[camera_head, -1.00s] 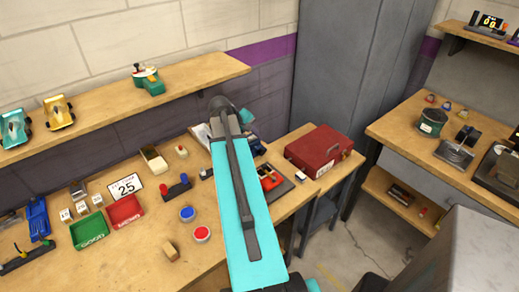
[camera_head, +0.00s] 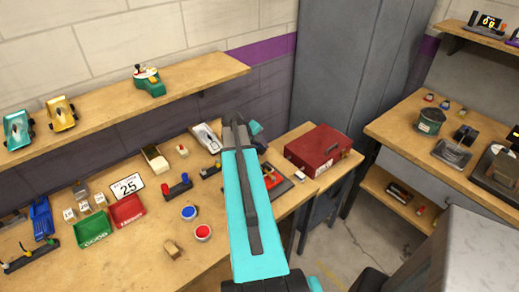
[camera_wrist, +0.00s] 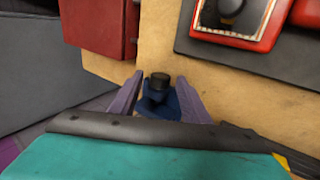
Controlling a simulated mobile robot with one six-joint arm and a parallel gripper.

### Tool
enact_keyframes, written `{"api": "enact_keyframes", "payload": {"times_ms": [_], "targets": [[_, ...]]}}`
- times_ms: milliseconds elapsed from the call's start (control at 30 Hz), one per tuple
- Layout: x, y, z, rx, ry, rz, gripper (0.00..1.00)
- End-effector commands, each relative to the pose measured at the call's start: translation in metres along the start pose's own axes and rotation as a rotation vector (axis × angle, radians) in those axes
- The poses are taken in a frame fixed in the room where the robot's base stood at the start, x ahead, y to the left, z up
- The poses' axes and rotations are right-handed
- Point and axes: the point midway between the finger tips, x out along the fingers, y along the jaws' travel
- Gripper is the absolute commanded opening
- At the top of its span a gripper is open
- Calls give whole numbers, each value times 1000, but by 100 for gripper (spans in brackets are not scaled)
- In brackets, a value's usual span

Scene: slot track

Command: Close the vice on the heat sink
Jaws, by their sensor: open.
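My gripper (camera_wrist: 159,78) is open, with its two purple fingers apart in the wrist view. A small dark blue body (camera_wrist: 160,104) with a black round top (camera_wrist: 159,81) shows between the fingers. It may be the vice or its knob, but I cannot tell for sure. I cannot see whether the fingers touch it. I cannot make out the heat sink. In the head view my arm covers the bench behind it, and the fingertips are hidden.
A red toolbox (camera_head: 320,149) stands on a side table right of my arm. A red device (camera_wrist: 238,14) lies on a dark mat (camera_wrist: 285,68). Green (camera_head: 90,229) and red (camera_head: 126,210) trays, a blue item (camera_head: 41,216) and a number card (camera_head: 127,187) are at left.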

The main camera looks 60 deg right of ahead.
Motion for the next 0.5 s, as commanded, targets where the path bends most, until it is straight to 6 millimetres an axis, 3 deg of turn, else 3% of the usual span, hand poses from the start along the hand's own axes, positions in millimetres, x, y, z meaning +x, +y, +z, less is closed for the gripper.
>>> {"api": "enact_keyframes", "payload": {"times_ms": [233, 500], "targets": [[0, 0, 0, 0, 0, 0, 42], [0, 0, 0, 0, 0, 0, 1]]}}
